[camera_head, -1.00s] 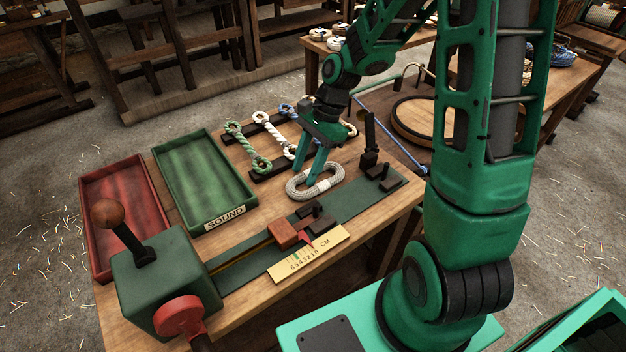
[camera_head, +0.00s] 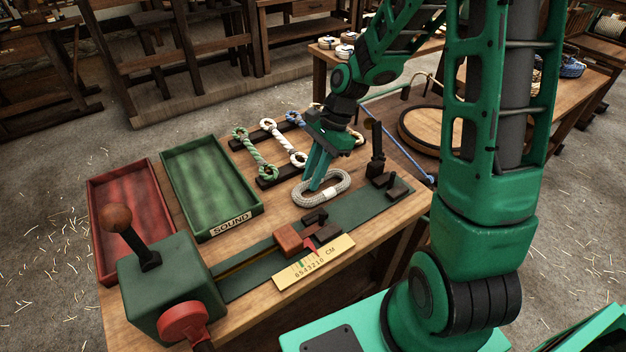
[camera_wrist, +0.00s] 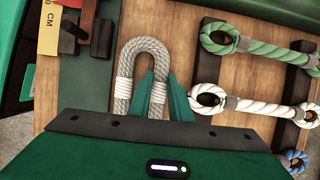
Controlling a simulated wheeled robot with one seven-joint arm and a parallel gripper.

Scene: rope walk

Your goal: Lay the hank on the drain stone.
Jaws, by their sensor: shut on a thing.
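The hank (camera_head: 338,185), a pale grey rope loop with white bindings, lies on the wooden bench beside the green strip of the measuring rig. It also shows in the wrist view (camera_wrist: 151,50), its near end hidden by my gripper body. My gripper (camera_head: 315,184) points down at the hank. In the wrist view its teal fingers (camera_wrist: 164,100) are shut on the hank's right-hand strand, one finger inside the loop and one outside. I cannot make out for certain which thing is the drain stone.
A red tray (camera_head: 128,215) and a green tray marked SOUND (camera_head: 208,180) lie at left. Spliced ropes (camera_head: 255,152) rest on black bars behind the hank. A dark upright post (camera_head: 377,150) stands close right. A round board (camera_head: 428,128) lies farther right.

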